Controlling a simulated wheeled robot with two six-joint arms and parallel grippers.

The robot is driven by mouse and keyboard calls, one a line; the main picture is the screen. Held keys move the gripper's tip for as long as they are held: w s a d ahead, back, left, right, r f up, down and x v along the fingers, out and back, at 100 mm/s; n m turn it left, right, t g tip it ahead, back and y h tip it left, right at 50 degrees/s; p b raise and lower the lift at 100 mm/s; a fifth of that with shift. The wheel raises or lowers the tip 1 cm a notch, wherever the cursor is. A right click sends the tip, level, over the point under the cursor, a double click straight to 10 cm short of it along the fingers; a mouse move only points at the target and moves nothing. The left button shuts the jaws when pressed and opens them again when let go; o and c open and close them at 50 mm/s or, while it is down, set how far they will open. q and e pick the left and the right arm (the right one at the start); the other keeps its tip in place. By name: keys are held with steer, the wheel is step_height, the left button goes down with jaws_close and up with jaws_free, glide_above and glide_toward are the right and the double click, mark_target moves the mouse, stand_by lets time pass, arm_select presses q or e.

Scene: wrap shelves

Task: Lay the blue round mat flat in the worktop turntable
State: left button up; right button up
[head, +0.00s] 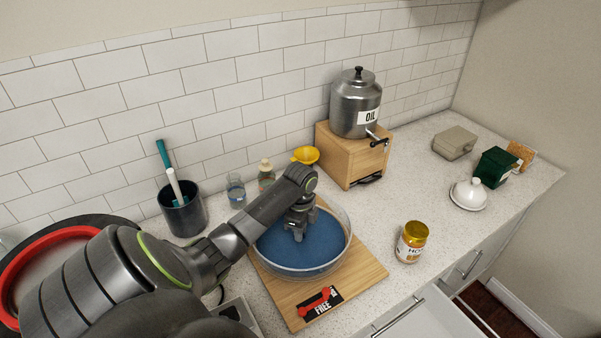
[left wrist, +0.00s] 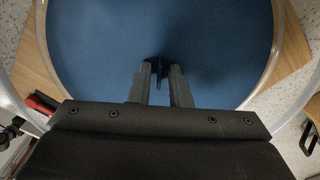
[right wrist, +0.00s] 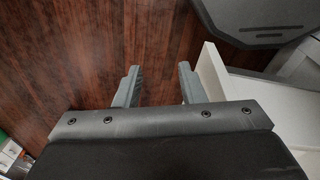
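The blue round mat (head: 300,245) lies inside the clear-walled round turntable (head: 334,264) on the worktop and looks flat across its floor. My left gripper (head: 298,236) reaches down into the turntable, with its fingertips at the mat. In the left wrist view the mat (left wrist: 215,45) fills the ring, and the fingers (left wrist: 159,70) are close together around a small dark piece that looks like part of the mat. The fingers hide that spot. My right gripper (right wrist: 158,78) is open and empty over the wooden floor, beside a white drawer edge.
The turntable stands on a wooden board (head: 368,275) with a black and red label. A honey jar (head: 411,242) is to its right. Bottles, a yellow funnel (head: 305,155) and a utensil pot (head: 183,212) are behind. An oil canister (head: 355,105) stands on a wooden box. An open drawer (head: 430,318) juts out in front.

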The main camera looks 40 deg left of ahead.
arm_select(q)
steer(key=shift+o, duration=0.6)
steer(key=shift+r, duration=0.1)
steer(key=shift+r, duration=0.2)
step_height(320, 180, up, 12)
steer(key=p, duration=0.1)
steer(key=shift+f, duration=0.15)
